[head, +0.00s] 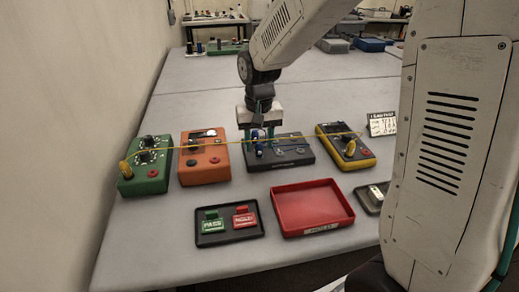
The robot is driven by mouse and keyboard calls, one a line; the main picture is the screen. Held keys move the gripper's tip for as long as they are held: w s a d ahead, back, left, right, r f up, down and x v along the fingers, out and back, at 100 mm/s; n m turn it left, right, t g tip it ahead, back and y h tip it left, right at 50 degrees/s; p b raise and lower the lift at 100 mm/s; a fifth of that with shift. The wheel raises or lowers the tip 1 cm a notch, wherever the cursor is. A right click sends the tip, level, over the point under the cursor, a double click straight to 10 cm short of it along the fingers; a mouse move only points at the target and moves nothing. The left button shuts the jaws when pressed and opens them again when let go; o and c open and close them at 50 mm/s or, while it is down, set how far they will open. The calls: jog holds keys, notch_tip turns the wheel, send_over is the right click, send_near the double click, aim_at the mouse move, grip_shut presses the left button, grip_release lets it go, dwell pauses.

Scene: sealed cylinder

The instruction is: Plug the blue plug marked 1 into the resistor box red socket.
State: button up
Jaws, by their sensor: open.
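My gripper (259,131) points down over the left part of a dark box (290,161), open around or just above a small blue plug (259,149). I cannot tell whether the fingers touch it, and its mark is too small to read. A green box (136,186) with several dark knobs stands at the far left; it looks like the resistor box, but its label is not readable. A red socket (154,173) shows on its top at the right. A yellow plug (125,169) stands on its left side.
An orange box (205,177) and a yellow meter (345,158) flank the dark box. A yellow cable (190,146) stretches across the boxes, passing near my gripper. In front lie a black tray (229,239) with PASS and REJECT tags and an empty red tray (311,227).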

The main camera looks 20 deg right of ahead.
aim_at(259, 143)
jog(key=shift+f, duration=0.9)
dwell(0.3)
grip_shut()
jog(key=shift+r, duration=3)
